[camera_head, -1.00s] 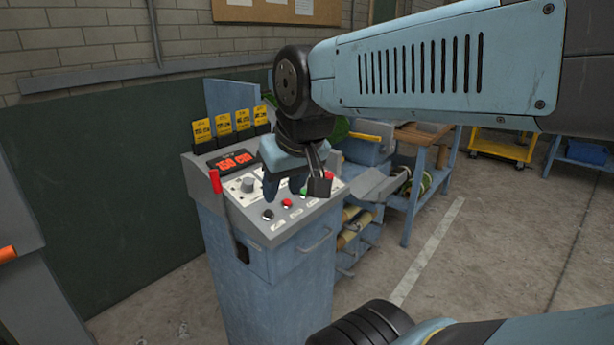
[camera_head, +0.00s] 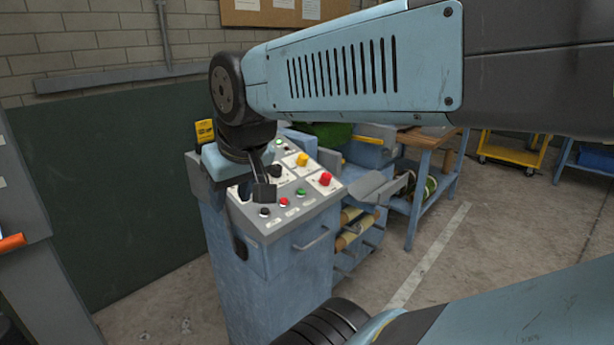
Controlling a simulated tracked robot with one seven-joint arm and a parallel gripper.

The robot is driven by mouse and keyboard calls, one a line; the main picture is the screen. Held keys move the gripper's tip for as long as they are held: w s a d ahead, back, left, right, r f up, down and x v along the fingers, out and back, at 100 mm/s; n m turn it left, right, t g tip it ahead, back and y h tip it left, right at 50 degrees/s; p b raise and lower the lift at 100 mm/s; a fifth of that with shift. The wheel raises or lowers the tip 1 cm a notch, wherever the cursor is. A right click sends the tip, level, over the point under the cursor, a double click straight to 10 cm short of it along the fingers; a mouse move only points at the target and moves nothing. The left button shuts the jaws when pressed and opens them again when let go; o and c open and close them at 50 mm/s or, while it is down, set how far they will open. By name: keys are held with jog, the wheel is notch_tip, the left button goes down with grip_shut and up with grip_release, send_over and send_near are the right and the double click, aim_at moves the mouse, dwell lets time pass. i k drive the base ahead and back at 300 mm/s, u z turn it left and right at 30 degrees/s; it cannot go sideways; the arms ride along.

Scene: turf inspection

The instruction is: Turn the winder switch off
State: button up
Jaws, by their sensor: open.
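The blue control console (camera_head: 262,250) stands left of centre with a sloped grey panel on top. Its panel carries a yellow knob (camera_head: 302,159), a large red button (camera_head: 325,179), a small green button (camera_head: 300,191), a small red button (camera_head: 283,202) and a black button (camera_head: 265,212). I cannot tell which control is the winder switch; the labels are too small to read. My gripper (camera_head: 242,190) is open over the panel's left part. It hides the red display, the grey knob and the red-handled lever on the left side. Contact cannot be made out.
A yellow tag (camera_head: 205,131) shows behind my gripper. A blue workbench (camera_head: 425,190) stands behind the console to the right, with a yellow cart (camera_head: 510,150) farther back. Grey machinery with an orange handle (camera_head: 12,242) is at the left edge.

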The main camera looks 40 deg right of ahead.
aim_at(325, 179)
jog(key=z, duration=0.05)
jog(key=k, duration=1.15)
jog(key=z, duration=0.45)
jog(key=i, duration=1)
jog(key=u, duration=0.05)
